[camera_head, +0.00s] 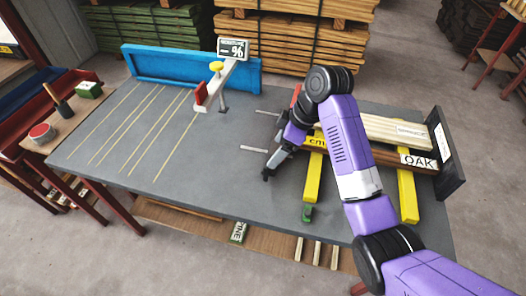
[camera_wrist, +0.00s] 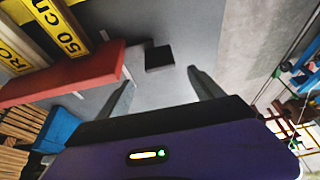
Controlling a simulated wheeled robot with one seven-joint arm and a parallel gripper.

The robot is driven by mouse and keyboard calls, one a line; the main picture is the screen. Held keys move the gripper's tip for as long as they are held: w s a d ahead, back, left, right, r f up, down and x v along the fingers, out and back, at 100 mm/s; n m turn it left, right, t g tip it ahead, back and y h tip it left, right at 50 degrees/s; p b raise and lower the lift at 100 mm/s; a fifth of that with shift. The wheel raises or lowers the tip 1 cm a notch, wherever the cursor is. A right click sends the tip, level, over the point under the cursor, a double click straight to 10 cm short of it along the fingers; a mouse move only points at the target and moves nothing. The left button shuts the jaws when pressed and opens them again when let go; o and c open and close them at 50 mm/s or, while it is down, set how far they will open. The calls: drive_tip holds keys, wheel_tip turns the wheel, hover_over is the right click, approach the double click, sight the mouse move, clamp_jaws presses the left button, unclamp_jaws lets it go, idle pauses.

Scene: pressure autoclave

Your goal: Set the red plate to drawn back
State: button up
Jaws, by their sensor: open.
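The red plate (camera_wrist: 65,78) is a long flat bar at the left of the wrist view, beside the yellow bars marked in cm. In the head view only a small red piece (camera_head: 296,94) shows, which looks like its upper end; my arm hides the rest. Two thin grey rods (camera_head: 254,149) stick out to the left there. My gripper (camera_head: 268,174) is low over the grey table, left of the yellow bars. In the wrist view its fingers (camera_wrist: 163,88) are apart with nothing between them, to the right of the plate. I cannot tell whether it touches anything.
Yellow bars (camera_head: 313,178) and boards marked OAK (camera_head: 418,161) lie at the right, against a dark end plate (camera_head: 446,155). A small dark block (camera_wrist: 159,56) shows beyond my fingertips. A percent sign stand (camera_head: 233,49) and blue fence (camera_head: 160,66) stand behind. The table's left half is clear.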

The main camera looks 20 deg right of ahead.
sight(267, 161)
drive_tip(key=x, duration=0.7)
drive_tip(key=shift+f+p, duration=0.3)
drive_tip(key=shift+p, duration=0.05)
